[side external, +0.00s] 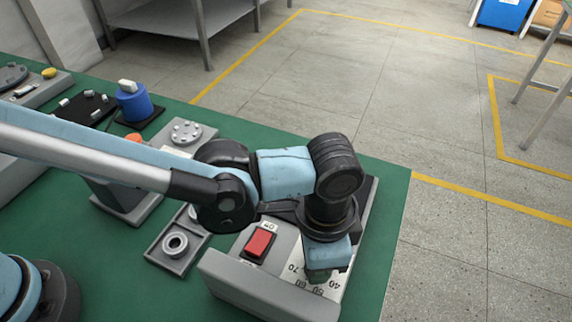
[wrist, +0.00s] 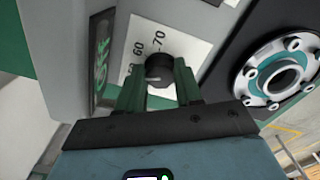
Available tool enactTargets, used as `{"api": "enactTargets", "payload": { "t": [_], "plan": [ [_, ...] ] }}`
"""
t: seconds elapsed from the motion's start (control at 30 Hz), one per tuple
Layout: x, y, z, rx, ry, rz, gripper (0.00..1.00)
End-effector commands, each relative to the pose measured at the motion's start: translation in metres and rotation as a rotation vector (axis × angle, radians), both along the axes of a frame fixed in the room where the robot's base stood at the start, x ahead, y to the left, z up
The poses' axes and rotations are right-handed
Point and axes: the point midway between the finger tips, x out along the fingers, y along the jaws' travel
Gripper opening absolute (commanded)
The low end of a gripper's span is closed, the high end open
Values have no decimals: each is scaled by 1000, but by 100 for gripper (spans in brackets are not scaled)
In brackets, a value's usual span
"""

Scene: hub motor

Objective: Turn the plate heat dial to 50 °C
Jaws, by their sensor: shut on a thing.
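The plate heat dial is a small black knob (wrist: 159,67) on a white scale plate, seen in the wrist view. The marks 60 and 70 read clearly there, with another number partly visible at the lower left. A pale line on the knob points roughly left in that view; its exact reading cannot be told. My gripper (wrist: 160,82) has its green fingers on both sides of the knob, shut on it. In the side view my gripper (side external: 319,277) points down over the scale (side external: 298,285) and hides the knob. The control box (side external: 268,291) also carries a red rocker switch (side external: 259,243).
A grey tray with a metal ring (side external: 175,245) lies left of the box. A bolted disc (side external: 187,132) and a blue cylinder (side external: 134,104) stand farther back. A flanged hub (wrist: 277,75) shows close by in the wrist view. The green bench (side external: 391,217) is clear along its right edge.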

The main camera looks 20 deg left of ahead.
Motion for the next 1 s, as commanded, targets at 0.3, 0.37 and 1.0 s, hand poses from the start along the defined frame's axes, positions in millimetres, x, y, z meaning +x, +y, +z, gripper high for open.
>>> {"api": "enactTargets", "payload": {
  "t": [0.3,0.37,1.0],
  "plan": [
    [0,0,0,0,0,1,60],
    [0,0,0,0,0,1,60],
    [0,0,75,0,0,1,60]
  ]
}}
